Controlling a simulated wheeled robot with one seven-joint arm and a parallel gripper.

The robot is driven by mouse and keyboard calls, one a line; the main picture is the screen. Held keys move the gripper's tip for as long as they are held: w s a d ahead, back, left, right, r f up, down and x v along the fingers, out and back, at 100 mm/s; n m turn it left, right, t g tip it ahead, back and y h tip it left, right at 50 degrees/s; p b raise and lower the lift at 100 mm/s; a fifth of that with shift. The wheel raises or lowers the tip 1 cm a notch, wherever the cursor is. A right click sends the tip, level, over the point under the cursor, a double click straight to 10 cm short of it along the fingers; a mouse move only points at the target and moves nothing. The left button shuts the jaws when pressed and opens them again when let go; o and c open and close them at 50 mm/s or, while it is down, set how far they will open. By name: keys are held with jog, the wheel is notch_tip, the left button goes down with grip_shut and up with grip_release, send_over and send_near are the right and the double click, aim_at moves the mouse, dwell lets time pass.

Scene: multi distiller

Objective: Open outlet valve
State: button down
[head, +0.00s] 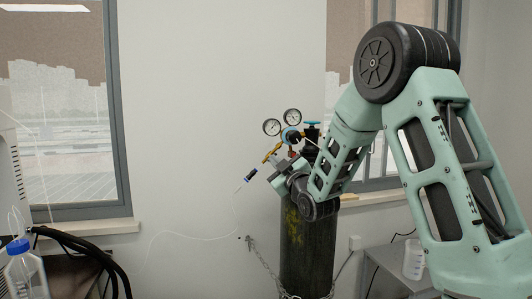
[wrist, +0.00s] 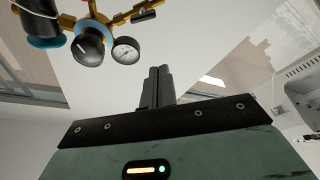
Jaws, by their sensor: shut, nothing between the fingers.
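A brass regulator with two round gauges (head: 271,127) sits on top of a dark gas cylinder (head: 292,250). A blue-and-black hand knob (head: 312,127) stands at its right. In the wrist view a black knob with a blue ring (wrist: 90,45), a gauge (wrist: 126,50) and brass fittings (wrist: 142,8) show at upper left. I cannot tell for certain which part is the outlet valve. My gripper (wrist: 158,74) is shut and empty, with its fingertips apart from the regulator in that view. In the head view my arm hides part of the cylinder top.
A thin clear tube hangs from the brass outlet to the left. A chain (head: 262,262) holds the cylinder near the wall. A grey table with a beaker (head: 414,258) stands at right, and a blue-capped bottle (head: 22,270) at lower left. The wall left of the regulator is clear.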

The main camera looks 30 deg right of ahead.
jog(key=a+p+x, duration=0.1)
jog(key=p+x, duration=0.3)
jog(key=x, duration=0.6)
jog(key=d+f, duration=0.1)
jog(key=s+d+f+p, duration=0.1)
jog(key=d+f, duration=0.1)
jog(key=shift+s+d+f, duration=0.1)
jog(key=shift+d+f, duration=0.1)
